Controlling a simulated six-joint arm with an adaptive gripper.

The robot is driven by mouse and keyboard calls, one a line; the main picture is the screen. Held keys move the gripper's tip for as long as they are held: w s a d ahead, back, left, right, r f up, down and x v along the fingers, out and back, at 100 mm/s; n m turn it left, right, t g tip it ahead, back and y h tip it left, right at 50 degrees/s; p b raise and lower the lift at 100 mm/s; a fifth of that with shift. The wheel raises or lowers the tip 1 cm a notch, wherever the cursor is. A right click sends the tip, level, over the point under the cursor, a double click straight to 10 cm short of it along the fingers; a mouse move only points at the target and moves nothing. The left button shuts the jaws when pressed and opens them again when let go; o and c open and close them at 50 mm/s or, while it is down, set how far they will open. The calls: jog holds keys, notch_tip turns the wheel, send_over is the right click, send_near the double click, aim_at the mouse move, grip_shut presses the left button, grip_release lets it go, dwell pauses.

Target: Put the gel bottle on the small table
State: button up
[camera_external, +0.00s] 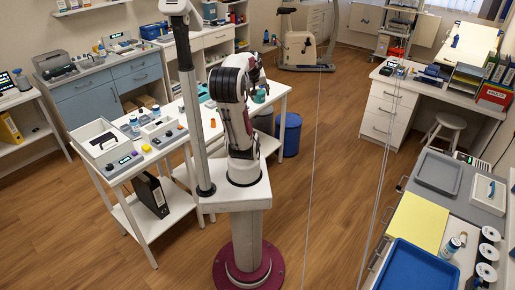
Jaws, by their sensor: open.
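My arm stands on its pedestal in the middle, and my gripper (261,84) points away from the camera, small and partly behind my own arm. It is open, and I see nothing held in it. It is above a small white table (276,94) behind my arm, near a green container (260,97). Small white-and-blue bottles (135,123) stand on the white table at the left. Another small bottle (452,246) stands on the right-hand counter. I cannot tell which one is the gel bottle, or whether my arm hides it.
A white tray (83,137) and grey devices crowd the left white table, with a black binder (150,194) below. A blue tray (415,272) lies at right. Thin vertical lines cross the open floor.

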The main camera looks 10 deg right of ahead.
jog(key=s+a+f+m+y, duration=0.1)
jog(key=s+a+f+y, duration=0.1)
jog(key=s+a, duration=0.4)
jog(key=a, duration=0.4)
jog(key=shift+s+f+g+y, duration=0.3)
jog(key=shift+s, duration=0.05)
jog(key=shift+o, duration=0.3)
